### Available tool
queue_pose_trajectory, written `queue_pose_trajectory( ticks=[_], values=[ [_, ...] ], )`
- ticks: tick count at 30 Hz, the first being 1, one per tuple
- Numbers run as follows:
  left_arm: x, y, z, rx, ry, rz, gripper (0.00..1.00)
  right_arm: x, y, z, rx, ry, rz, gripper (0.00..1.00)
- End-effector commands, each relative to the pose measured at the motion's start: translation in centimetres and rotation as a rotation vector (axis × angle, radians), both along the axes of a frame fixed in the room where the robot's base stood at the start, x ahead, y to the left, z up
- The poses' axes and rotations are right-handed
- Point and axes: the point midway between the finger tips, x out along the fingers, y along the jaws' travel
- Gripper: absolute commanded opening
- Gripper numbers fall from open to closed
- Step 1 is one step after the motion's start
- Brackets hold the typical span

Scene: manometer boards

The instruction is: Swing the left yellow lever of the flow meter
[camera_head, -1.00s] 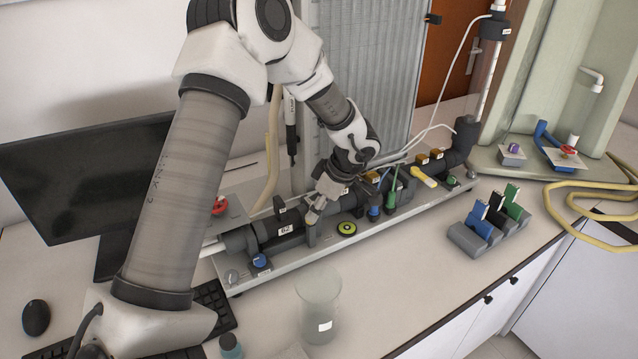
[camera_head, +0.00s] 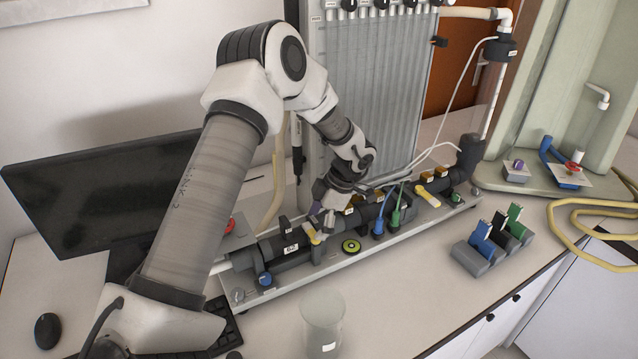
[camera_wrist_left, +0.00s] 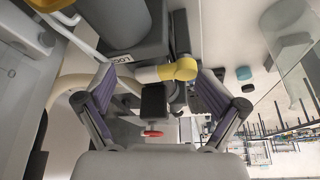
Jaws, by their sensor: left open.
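The flow meter is a dark grey pipe (camera_head: 272,250) along a grey tray at the back of the bench. Its left yellow lever (camera_head: 312,232) shows just below my left gripper (camera_head: 322,218). A second yellow lever (camera_head: 428,197) is farther right on the pipe. In the left wrist view, my left gripper (camera_wrist_left: 155,82) is open, with purple-padded fingers spread apart. The left yellow lever (camera_wrist_left: 176,71) lies across the gap near the fingertips; I cannot tell whether they touch it. My right gripper is not in view.
The manometer panel (camera_head: 365,95) stands behind the pipe. Green and blue connectors (camera_head: 397,215) rise right of the gripper. A glass beaker (camera_head: 322,325) and a grey holder with coloured pieces (camera_head: 480,258) stand in front. A monitor (camera_head: 95,195) is at left.

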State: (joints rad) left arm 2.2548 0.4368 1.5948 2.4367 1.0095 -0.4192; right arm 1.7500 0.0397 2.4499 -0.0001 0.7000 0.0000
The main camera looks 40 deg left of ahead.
Motion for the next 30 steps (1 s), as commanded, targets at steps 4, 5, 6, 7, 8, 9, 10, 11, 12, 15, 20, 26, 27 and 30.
queue_pose_trajectory(
  ticks=[4, 5, 6, 7, 8, 9, 10, 11, 12, 15, 20, 26, 27, 30],
  values=[
    [0.0, 0.0, 0.1, 0.0, -0.001, 0.0, 0.93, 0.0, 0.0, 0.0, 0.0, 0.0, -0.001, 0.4],
    [0.0, 0.0, 0.1, 0.0, -0.001, 0.0, 0.93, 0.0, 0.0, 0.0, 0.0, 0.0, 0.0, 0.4],
    [0.0, 0.0, 0.2, 0.0, -0.001, 0.0, 0.93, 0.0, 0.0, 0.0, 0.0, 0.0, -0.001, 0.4],
    [0.1, 0.0, 0.2, 0.0, -0.001, 0.0, 0.93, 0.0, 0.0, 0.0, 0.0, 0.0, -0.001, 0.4],
    [0.1, -0.1, 0.3, 0.001, -0.002, -0.001, 0.93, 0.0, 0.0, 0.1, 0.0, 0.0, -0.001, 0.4],
    [0.2, -0.1, 0.6, 0.001, -0.002, -0.001, 0.93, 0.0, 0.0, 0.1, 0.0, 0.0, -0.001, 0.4],
    [0.3, -0.2, 0.8, 0.002, -0.002, -0.001, 0.93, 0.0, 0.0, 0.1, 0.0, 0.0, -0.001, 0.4],
    [0.5, -0.2, 1.2, 0.003, -0.005, -0.001, 0.93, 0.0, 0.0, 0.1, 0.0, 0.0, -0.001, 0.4],
    [0.7, -0.4, 1.8, 0.003, -0.006, -0.001, 0.93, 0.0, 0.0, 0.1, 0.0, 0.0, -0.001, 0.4],
    [1.4, -0.9, 3.9, 0.003, -0.006, -0.001, 0.93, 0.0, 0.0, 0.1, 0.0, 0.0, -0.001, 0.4],
    [2.8, -1.8, 7.8, 0.004, -0.006, -0.002, 0.93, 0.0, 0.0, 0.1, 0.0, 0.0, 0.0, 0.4],
    [3.7, -2.5, 10.8, 0.001, -0.002, 0.0, 0.93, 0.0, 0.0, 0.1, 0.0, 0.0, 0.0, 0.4],
    [3.8, -2.6, 11.0, 0.001, -0.002, -0.001, 0.93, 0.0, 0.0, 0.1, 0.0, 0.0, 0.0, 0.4],
    [3.8, -2.7, 11.2, 0.0, 0.0, 0.0, 0.93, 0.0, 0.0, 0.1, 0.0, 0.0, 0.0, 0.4]
  ],
)
